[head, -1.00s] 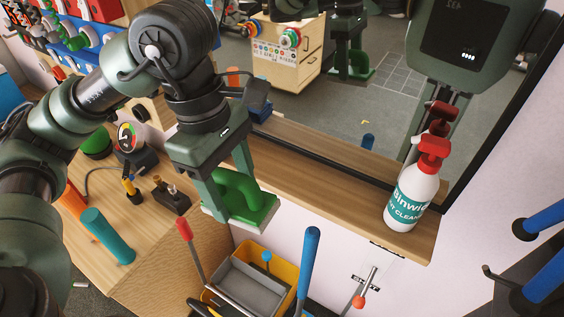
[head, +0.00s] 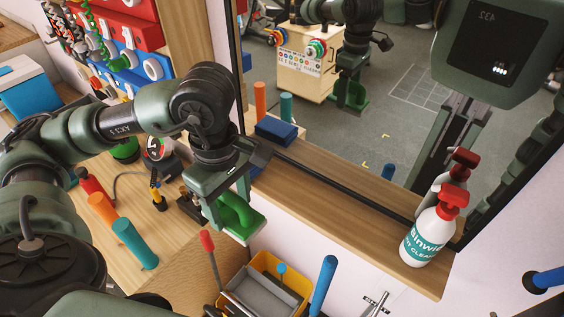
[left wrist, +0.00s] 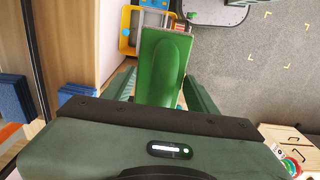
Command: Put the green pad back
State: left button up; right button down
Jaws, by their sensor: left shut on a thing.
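The green pad (head: 240,212), a pale-edged block with a rounded green handle, hangs in my left gripper (head: 228,213) in the head view. The gripper is shut on its handle and holds it in the air above the yellow bucket, in front of the mirror ledge. In the left wrist view the green pad (left wrist: 165,68) sits between the two fingers of my left gripper (left wrist: 162,92). The mirror also reflects the green pad and the gripper. My right gripper does not show.
The wooden ledge (head: 330,205) carries a blue block (head: 276,130) and a red-topped spray bottle (head: 428,235). Below stands the yellow bucket (head: 264,262) with a grey tray and upright handles. The bench at left holds orange (head: 103,211) and teal (head: 134,243) cylinders. The middle ledge is clear.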

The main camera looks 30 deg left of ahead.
pick_arm(q)
jog(key=w+p, duration=0.2)
jog(key=w, duration=0.3)
jog(key=w+d+f+p, duration=0.1)
jog(key=w+p, duration=0.1)
jog(key=w, duration=0.3)
jog(key=w+d+f+p, duration=0.1)
jog(key=w+p, duration=0.1)
jog(key=w, duration=0.3)
jog(key=shift+w+d, duration=0.1)
jog(key=shift+w, duration=0.15)
jog(key=shift+f, duration=0.7)
notch_tip(320, 180, down, 3)
jog(key=shift+r+p, duration=0.1)
jog(key=shift+p, duration=1.15)
jog(key=shift+w+f, duration=0.2)
jog(key=shift+f, duration=0.3)
jog(key=shift+f, duration=0.1)
jog(key=o, duration=1.2)
